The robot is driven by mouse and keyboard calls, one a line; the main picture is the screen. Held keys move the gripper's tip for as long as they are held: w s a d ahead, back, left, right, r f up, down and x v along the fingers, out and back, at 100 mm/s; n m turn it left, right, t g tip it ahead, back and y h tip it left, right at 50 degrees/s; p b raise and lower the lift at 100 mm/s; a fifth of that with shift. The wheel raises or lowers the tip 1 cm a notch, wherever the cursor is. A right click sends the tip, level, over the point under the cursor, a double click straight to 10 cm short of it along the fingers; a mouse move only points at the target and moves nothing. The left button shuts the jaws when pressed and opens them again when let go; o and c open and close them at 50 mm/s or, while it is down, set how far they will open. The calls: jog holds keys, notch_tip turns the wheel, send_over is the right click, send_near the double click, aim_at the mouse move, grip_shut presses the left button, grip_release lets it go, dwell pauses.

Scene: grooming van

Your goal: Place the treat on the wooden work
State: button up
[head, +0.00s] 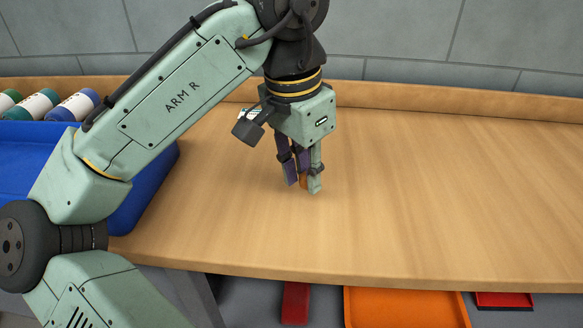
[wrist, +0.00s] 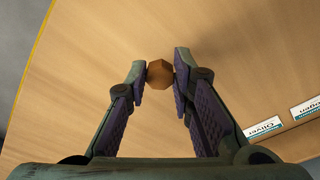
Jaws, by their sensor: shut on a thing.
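The treat (wrist: 160,73) is a small brown, faceted piece, seen between my fingertips in the wrist view. In the head view only a sliver of the orange-brown treat (head: 303,182) shows between the fingers. My gripper (head: 304,185) points down and is shut on the treat; its fingers also show in the wrist view (wrist: 160,75). The wooden work surface (head: 430,190) lies under my gripper, and its bare wood fills most of the wrist view (wrist: 80,90). The fingertips are close to the wood; whether the treat touches it, I cannot tell.
A blue bin (head: 150,185) stands at the left, with several capped bottles (head: 38,103) behind it. Name labels (wrist: 263,127) show at the right of the wrist view. An orange tray (head: 405,308) and red items (head: 296,303) lie below the front edge. The surface to the right is clear.

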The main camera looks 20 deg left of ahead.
aim_at(292, 189)
jog(key=shift+w+a+f, duration=0.15)
jog(key=shift+w+a, duration=0.85)
jog(key=shift+a, duration=0.25)
jog(key=shift+w+a+f+p, duration=0.2)
jog(key=shift+a+f, duration=0.1)
jog(key=shift+f, duration=0.35)
jog(key=shift+w+a+f+p, duration=0.15)
jog(key=shift+a+f+p, duration=0.1)
jog(key=shift+f, duration=0.35)
jog(key=shift+d+f, duration=0.1)
jog(key=shift+f, duration=0.45)
jog(key=shift+f, duration=0.2)
jog(key=o, duration=0.7)
jog(key=shift+c, duration=0.2)
jog(key=shift+r, duration=0.1)
notch_tip(292, 189, up, 12)
jog(key=s, duration=0.1)
jog(key=shift+s+a+p, duration=0.3)
jog(key=shift+a, duration=0.15)
